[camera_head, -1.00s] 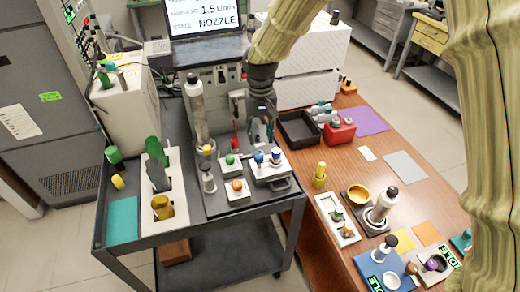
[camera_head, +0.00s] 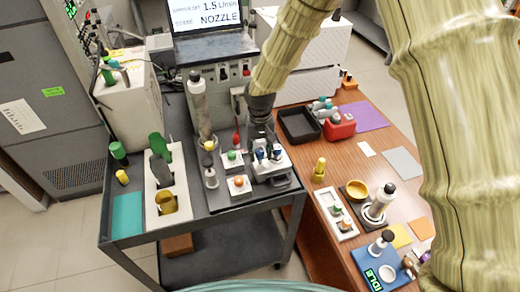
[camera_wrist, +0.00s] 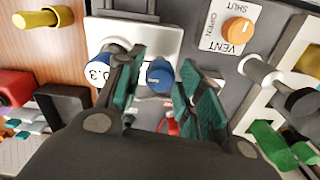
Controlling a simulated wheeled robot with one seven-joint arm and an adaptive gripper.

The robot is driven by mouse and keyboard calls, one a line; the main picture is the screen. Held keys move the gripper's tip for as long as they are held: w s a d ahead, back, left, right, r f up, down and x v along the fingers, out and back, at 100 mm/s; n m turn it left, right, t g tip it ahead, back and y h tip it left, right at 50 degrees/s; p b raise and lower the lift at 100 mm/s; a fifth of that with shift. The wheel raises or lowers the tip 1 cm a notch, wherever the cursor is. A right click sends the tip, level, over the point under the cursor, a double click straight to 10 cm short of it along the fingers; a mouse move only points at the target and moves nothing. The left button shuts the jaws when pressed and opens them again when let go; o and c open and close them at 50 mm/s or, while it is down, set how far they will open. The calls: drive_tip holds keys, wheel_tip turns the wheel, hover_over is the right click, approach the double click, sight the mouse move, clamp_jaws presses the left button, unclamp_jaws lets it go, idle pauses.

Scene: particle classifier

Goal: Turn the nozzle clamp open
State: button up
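No part is legibly marked as the nozzle clamp, so I cannot tell which one it is. In the wrist view my gripper (camera_wrist: 162,66) is open, its green-padded fingers apart. A blue knob (camera_wrist: 160,76) shows between the fingertips; contact cannot be told. A second blue knob (camera_wrist: 112,52) is left of it, partly behind the left finger. Both are by a white block (camera_wrist: 150,38) marked "0.3". A red part (camera_wrist: 170,126) shows deeper between the fingers. In the head view my gripper (camera_head: 262,135) is over the white block (camera_head: 270,168), hiding some of it.
An orange vent knob (camera_wrist: 238,30) marked SHUT and OPEN is right of the block. A green knob (camera_head: 231,155) and a tall white-topped cylinder (camera_head: 198,100) stand left of my gripper. The screen (camera_head: 205,15) reads NOZZLE. The wooden table (camera_head: 345,165) is at right.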

drive_tip(key=c, duration=0.8)
drive_tip(key=shift+o, duration=0.2)
